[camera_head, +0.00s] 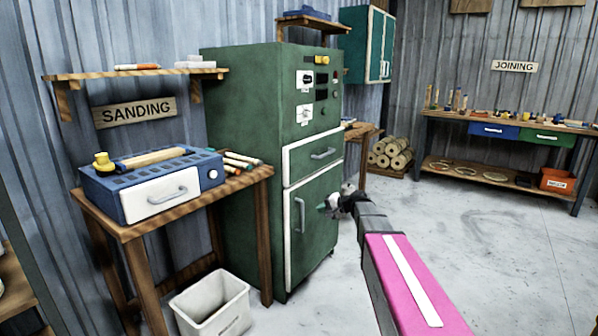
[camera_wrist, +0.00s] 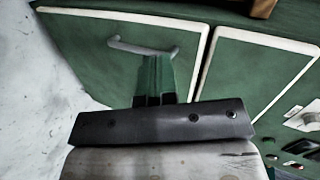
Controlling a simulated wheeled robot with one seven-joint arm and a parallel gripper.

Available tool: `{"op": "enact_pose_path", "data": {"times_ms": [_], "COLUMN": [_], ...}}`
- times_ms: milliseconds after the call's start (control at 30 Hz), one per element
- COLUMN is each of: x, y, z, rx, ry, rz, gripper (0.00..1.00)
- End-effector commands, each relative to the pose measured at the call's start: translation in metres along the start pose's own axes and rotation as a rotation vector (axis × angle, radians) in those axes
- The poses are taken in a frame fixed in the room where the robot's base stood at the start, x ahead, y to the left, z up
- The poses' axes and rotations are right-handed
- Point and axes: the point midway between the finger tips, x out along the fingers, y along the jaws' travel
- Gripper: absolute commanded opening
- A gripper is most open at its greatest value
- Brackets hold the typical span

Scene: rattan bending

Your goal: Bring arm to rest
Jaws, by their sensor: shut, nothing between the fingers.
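My gripper (camera_head: 325,208) is at the end of my outstretched pink and grey arm, in front of the tall green cabinet (camera_head: 250,130). Its green fingertips are together and empty, and they also show in the wrist view (camera_wrist: 157,75). They point toward the cabinet's lower door (camera_head: 318,250), to the right of its vertical handle (camera_head: 299,215). In the wrist view the door handle (camera_wrist: 130,47) lies close to the fingertips. I cannot tell whether they touch. The door and the drawer (camera_head: 312,156) above it look closed.
A wooden sanding table (camera_head: 262,200) with a blue-grey drawer unit (camera_head: 150,185) stands left, a white bin (camera_head: 210,300) before it. A joining bench (camera_head: 430,125) and an orange bucket (camera_head: 557,181) stand back right. The floor (camera_head: 480,240) between is clear.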

Motion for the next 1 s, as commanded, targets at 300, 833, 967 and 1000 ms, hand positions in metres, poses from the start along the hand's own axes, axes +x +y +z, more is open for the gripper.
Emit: {"op": "enact_pose_path", "data": {"times_ms": [300, 833, 967, 1000], "x": [-0.047, -0.143, -0.143, -0.143], "y": [0.126, 0.209, 0.209, 0.209], "z": [0.159, 0.262, 0.262, 0.262], "rx": [-0.174, -0.360, -0.360, -0.360], "ry": [-0.188, -0.357, -0.357, -0.357], "rz": [0.550, 1.095, 1.095, 1.095], "gripper": [0.00, 0.00, 0.00, 0.00]}}
